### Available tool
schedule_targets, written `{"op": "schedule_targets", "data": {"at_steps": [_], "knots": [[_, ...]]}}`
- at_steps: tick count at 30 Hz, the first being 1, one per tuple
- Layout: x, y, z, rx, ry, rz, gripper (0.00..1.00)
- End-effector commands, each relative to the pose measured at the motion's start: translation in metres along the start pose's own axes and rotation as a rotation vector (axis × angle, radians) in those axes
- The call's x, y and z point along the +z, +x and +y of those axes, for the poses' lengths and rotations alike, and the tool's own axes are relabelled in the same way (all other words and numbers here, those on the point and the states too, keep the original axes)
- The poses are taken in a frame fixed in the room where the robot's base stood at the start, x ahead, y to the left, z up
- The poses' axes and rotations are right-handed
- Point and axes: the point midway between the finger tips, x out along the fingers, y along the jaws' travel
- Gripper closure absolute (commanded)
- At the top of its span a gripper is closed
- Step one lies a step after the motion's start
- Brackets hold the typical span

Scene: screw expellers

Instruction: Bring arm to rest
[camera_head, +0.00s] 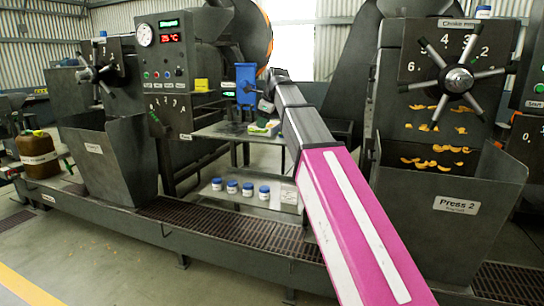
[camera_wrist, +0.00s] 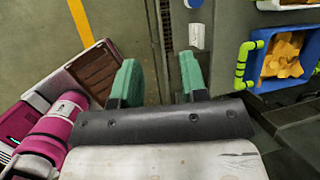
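My gripper (camera_wrist: 158,82) shows in the wrist view with two green fingers held apart and nothing between them. Beneath the gap are the grey floor and a dark grated strip. In the head view my magenta and grey arm reaches forward and up between the two presses, and its far end is small near the blue container (camera_head: 246,86). I cannot make out the fingers there. The arm hides part of the middle of the machine.
Press 2 (camera_head: 462,204) with its spoked choke wheel (camera_head: 456,80) stands right of my arm. A control panel (camera_head: 165,60) and another hopper (camera_head: 108,160) stand left. Several blue-lidded jars (camera_head: 232,187) sit on a low shelf. A blue bin (camera_wrist: 250,62) holds orange flakes.

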Motion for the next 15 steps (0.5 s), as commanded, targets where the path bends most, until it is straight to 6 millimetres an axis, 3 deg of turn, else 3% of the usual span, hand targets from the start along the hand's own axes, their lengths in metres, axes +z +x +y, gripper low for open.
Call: {"op": "schedule_targets", "data": {"at_steps": [8,15], "knots": [[-0.027,0.032,0.005,0.008,-0.099,0.025,0.60],[-0.065,0.075,0.014,0.027,-0.246,0.057,0.60]]}}
